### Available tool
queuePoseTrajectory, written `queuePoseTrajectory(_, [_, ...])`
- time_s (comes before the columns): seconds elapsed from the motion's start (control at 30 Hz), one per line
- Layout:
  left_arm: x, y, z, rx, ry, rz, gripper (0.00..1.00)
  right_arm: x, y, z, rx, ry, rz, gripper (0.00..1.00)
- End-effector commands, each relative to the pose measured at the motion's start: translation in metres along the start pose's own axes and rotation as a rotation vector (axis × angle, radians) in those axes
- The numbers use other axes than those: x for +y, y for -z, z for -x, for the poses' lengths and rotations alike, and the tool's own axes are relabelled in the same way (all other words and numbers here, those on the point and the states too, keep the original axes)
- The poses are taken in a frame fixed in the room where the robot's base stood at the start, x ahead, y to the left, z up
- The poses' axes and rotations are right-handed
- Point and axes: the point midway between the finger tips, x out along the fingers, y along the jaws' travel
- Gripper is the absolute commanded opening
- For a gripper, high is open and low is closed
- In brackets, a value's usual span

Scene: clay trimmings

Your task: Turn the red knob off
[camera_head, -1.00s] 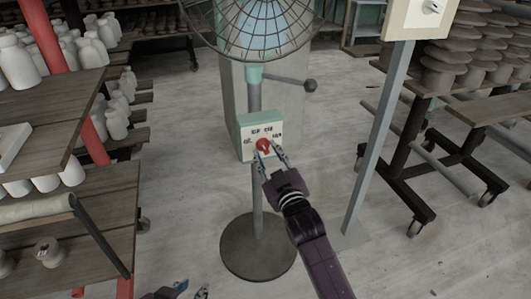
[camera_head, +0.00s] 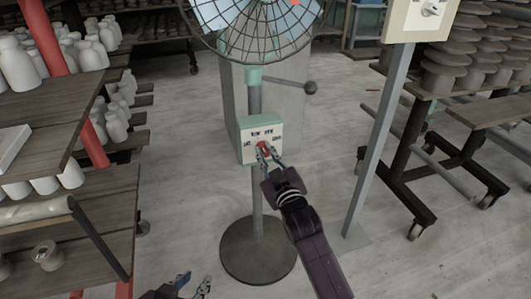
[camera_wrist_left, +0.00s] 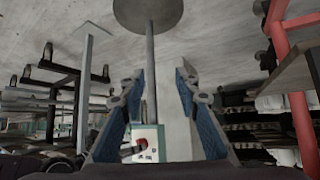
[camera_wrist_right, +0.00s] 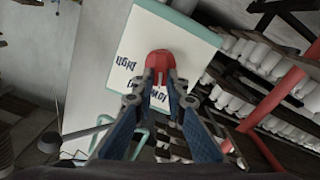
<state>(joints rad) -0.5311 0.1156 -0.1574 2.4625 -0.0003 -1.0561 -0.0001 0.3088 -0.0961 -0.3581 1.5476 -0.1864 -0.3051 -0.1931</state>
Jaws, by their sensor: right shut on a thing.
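The red knob (camera_wrist_right: 160,62) sits on the white face of a control box (camera_head: 260,137) with a green edge, fixed to the fan's pole. Dark lettering surrounds the knob. My right gripper (camera_head: 265,152) is at the box with its fingers closed around the knob; the right wrist view shows both fingertips (camera_wrist_right: 160,80) against the knob's sides. The knob is partly hidden by the fingers in the head view (camera_head: 261,145). My left gripper (camera_head: 193,284) is low at the bottom edge, open and empty; its spread fingers show in the left wrist view (camera_wrist_left: 160,90).
The caged fan (camera_head: 255,25) stands on a round dark base (camera_head: 258,262). A grey post (camera_head: 380,140) carrying a panel with a switch (camera_head: 418,20) stands at right. Shelves with white bottles (camera_head: 20,65) are at left, a wheeled rack (camera_head: 400,150) at right.

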Motion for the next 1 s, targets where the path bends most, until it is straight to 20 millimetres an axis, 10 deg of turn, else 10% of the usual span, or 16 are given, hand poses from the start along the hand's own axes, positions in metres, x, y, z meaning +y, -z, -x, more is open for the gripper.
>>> queuePoseTrajectory(0.27, [-0.002, -0.023, 0.007, -0.099, 0.004, 0.002, 0.30, -0.001, 0.001, 0.000, -0.001, 0.002, 0.039, 0.00])
queuePoseTrajectory(0.7, [-0.013, -0.126, 0.067, -0.569, 0.029, 0.016, 0.30, -0.004, 0.001, 0.000, -0.002, 0.002, 0.286, 0.00])
queuePoseTrajectory(1.0, [-0.013, -0.115, 0.072, -0.557, 0.028, 0.015, 0.30, -0.007, -0.001, 0.000, -0.001, 0.003, 0.533, 0.00])
